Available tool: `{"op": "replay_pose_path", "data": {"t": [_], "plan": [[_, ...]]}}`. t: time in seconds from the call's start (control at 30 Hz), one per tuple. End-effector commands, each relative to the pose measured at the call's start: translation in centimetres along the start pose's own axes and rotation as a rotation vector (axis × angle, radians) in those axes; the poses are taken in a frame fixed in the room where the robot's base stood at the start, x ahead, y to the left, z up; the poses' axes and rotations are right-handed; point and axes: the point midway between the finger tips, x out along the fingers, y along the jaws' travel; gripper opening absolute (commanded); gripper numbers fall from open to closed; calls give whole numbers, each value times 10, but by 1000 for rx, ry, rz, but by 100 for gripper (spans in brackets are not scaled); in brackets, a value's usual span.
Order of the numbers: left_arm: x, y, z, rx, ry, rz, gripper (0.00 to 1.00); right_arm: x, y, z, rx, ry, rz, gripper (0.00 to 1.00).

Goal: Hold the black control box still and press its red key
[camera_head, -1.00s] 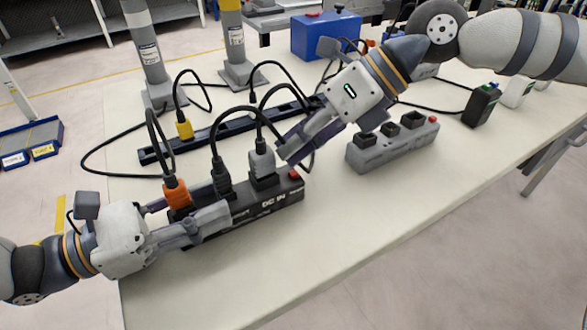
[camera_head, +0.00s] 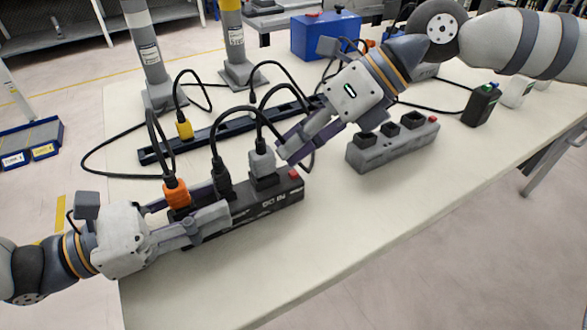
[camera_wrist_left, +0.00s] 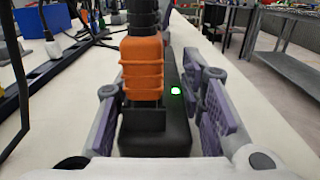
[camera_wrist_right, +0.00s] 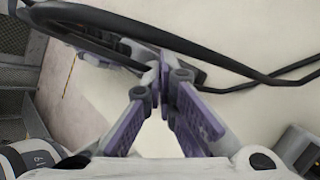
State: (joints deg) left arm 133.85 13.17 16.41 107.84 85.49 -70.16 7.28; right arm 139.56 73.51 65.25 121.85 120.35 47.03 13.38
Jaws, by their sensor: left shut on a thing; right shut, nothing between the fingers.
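The black control box (camera_head: 250,207) lies on the table with an orange plug (camera_head: 176,193), a black plug and a grey plug (camera_head: 262,162) standing in its top. Its red key (camera_head: 294,174) is at its right end. My left gripper (camera_head: 212,200) is shut on the box near its left end, one finger along each long side; the left wrist view shows the box (camera_wrist_left: 165,140) between the fingers. My right gripper (camera_head: 287,155) is shut and empty, its tips just above and beside the red key, apparently apart from it. The right wrist view hides the key.
A grey box (camera_head: 390,150) with several black sockets and a red key of its own stands to the right. A long black strip (camera_head: 215,132) with a yellow plug (camera_head: 184,130) lies behind. Cables loop over the black box near my right gripper. The front of the table is clear.

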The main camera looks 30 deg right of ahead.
Motion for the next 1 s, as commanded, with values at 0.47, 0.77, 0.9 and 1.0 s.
{"op": "replay_pose_path", "data": {"t": [0.47,0.77,0.9,1.0], "plan": [[0,0,-1,0,3,0,0,6,-5,-4,0,0,0,0],[0,0,-1,0,3,0,0,7,-5,-5,1,0,0,0],[0,0,-1,0,3,1,0,8,-6,-6,1,1,0,0],[0,0,-1,0,3,1,0,9,-6,-6,1,0,0,0]]}}
